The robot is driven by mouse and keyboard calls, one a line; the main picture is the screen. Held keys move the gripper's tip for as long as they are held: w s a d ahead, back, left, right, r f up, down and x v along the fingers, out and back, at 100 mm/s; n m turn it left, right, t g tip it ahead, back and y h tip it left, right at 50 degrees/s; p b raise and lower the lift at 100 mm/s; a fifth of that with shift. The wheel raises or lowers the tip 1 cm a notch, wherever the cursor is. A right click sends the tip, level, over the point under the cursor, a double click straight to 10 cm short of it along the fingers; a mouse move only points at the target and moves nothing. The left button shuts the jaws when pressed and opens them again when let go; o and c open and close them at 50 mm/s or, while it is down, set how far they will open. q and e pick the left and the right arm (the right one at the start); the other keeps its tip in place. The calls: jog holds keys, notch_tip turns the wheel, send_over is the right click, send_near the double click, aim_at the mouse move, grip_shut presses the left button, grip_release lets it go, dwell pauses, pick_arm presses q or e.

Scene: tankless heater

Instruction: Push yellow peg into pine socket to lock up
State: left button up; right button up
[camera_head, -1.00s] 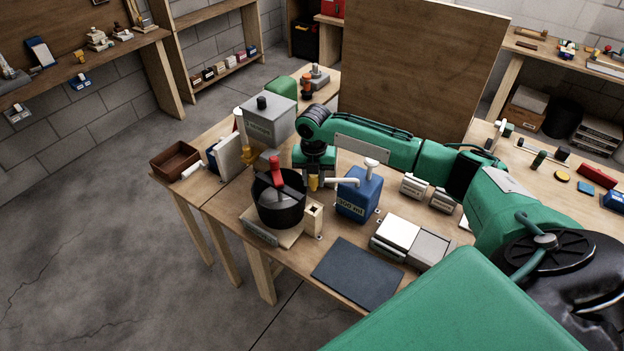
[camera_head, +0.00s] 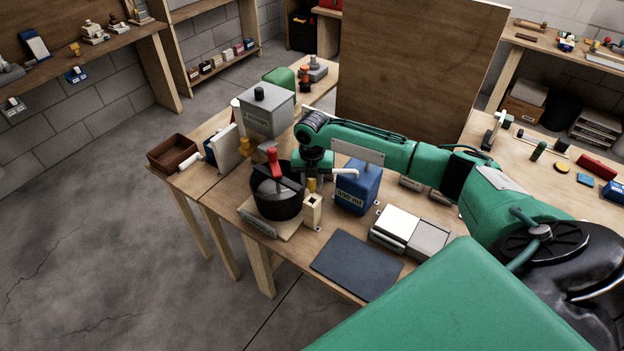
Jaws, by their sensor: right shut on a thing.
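The pine socket (camera_head: 313,213) is a small pale upright block with an opening in its top. It stands at the right side of the black round pot (camera_head: 275,203), on the pot's wooden base. My right gripper (camera_head: 312,178) points down just above the socket, shut on the yellow peg (camera_head: 312,187). The peg's lower end shows at the socket's top; I cannot tell whether it is over the opening, in it or slightly behind it. The gripper's fingers are small and partly dark here. My left gripper is not in view.
The pot's red handle (camera_head: 272,162) rises at the left. A grey box (camera_head: 266,110) stands behind. A dark mat (camera_head: 356,266) lies clear in front.

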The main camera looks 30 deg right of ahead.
aim_at(312, 192)
jog(key=shift+f, duration=0.1)
dwell(0.6)
jog(key=shift+f+b, duration=0.6)
jog(key=shift+f, duration=0.95)
jog(key=shift+f+b, duration=0.5)
jog(key=shift+f, duration=0.8)
dwell(0.6)
jog(key=o, duration=1.2)
notch_tip(312, 192, up, 13)
jog(key=b, duration=0.4)
jog(key=shift+f, duration=0.2)
jog(key=shift+r, duration=0.6)
